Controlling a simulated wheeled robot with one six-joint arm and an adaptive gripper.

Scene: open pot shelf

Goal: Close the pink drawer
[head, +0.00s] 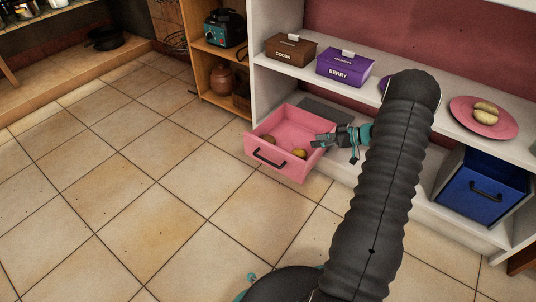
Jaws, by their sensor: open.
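The pink drawer (273,157) is pulled out from the lower level of the white shelf unit, with its dark handle facing the floor in front. A few brownish-yellow, rounded items (299,153) lie inside it. My gripper (320,141) is open at the right side of the drawer, with its fingers pointing left over or beside the right wall. I cannot tell whether it touches the drawer. My dark ribbed arm covers part of the shelf to the right.
A blue drawer (484,200) with a dark handle sits at the lower right. On the shelf top (290,68) stand a brown cocoa box (291,50), a purple berry box (344,67) and a pink plate (462,108) with pale rounded items. The tiled floor (130,190) at left is clear.

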